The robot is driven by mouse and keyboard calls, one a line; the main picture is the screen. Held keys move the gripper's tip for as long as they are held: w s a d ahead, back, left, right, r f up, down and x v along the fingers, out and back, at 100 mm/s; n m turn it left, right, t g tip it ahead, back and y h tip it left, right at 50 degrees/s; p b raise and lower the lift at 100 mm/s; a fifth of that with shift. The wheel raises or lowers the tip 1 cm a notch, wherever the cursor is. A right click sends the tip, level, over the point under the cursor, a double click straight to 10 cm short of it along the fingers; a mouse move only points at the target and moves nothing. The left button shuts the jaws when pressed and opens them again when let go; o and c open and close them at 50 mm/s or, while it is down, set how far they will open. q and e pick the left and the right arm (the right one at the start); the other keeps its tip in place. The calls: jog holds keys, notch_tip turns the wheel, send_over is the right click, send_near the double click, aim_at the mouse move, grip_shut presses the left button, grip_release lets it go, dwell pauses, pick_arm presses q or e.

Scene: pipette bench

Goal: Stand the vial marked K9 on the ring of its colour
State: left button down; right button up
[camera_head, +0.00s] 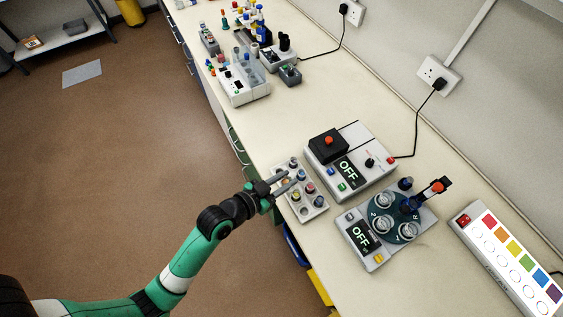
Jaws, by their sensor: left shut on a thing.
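My left gripper (284,182) reaches in over a small grey rack (313,213) of vials. Its fingers are shut on a vial at the rack; the fingers mostly hide it. I cannot tell its cap colour or read a K9 mark. Several other vials with coloured caps stand in the rack. A white panel (482,246) at the lower right carries a row of coloured squares from red to purple, with round ring outlines beside them. No vial stands on the rings in view. My right gripper is not in view.
A box-shaped device with an OFF display (351,172) and a round-plate device with an OFF display (361,236) stand between the rack and the panel. A white rack unit (243,88) and bottles are farther back. The bench is clear between them.

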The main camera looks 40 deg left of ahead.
pick_arm(q)
jog(key=d, duration=0.1)
jog(key=s+d+r, duration=0.1)
jog(key=s+d, duration=0.1)
jog(key=shift+s+d+r, duration=0.15)
jog(key=shift+s+r, duration=0.05)
jog(key=shift+r, duration=0.15)
